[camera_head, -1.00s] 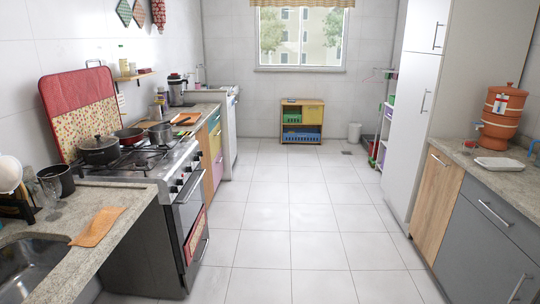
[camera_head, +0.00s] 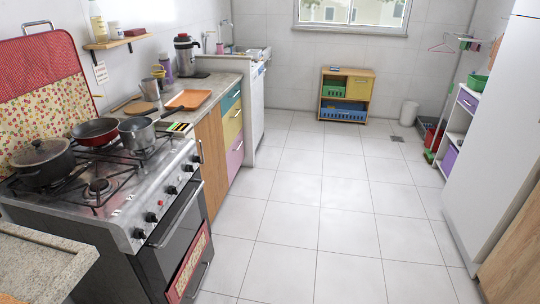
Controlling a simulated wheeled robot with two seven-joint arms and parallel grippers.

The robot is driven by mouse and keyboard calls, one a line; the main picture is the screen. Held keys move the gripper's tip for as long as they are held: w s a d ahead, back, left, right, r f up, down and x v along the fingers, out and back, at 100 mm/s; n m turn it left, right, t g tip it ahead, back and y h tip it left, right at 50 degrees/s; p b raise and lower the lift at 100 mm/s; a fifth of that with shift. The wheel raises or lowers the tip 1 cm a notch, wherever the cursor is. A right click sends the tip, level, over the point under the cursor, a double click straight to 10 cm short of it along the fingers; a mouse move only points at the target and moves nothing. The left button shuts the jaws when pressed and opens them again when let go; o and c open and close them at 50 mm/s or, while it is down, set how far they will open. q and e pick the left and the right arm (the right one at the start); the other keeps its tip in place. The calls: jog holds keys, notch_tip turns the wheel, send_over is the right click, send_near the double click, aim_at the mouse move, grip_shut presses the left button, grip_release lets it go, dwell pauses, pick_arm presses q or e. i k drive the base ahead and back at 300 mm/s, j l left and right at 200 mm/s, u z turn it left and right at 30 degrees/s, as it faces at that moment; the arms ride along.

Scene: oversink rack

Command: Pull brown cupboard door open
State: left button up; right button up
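A brown wooden cupboard door (camera_head: 212,156) is below the left counter, between the stove and a column of coloured drawers. It looks shut, with a thin vertical handle at its left edge, close to the stove. Another brown wooden panel (camera_head: 515,250) shows at the right edge, below and beside the tall white cabinet; most of it is cut off by the frame. Neither of my grippers is in view.
The stove (camera_head: 150,205) with pots stands at the left, its front jutting out before the brown door. The tall white cabinet (camera_head: 505,140) stands at the right. The tiled floor (camera_head: 320,200) between them is clear. A small wooden shelf unit (camera_head: 345,95) stands at the back.

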aim_at(208, 133)
jog(key=i+l+u, duration=0.2)
jog(key=i+u, duration=0.15)
jog(key=i+l+u, duration=0.35)
jog(key=i, duration=0.15)
jog(key=i+l+u, duration=0.1)
jog(key=u, duration=0.3)
jog(key=i+l+u, duration=0.15)
jog(key=u, duration=0.3)
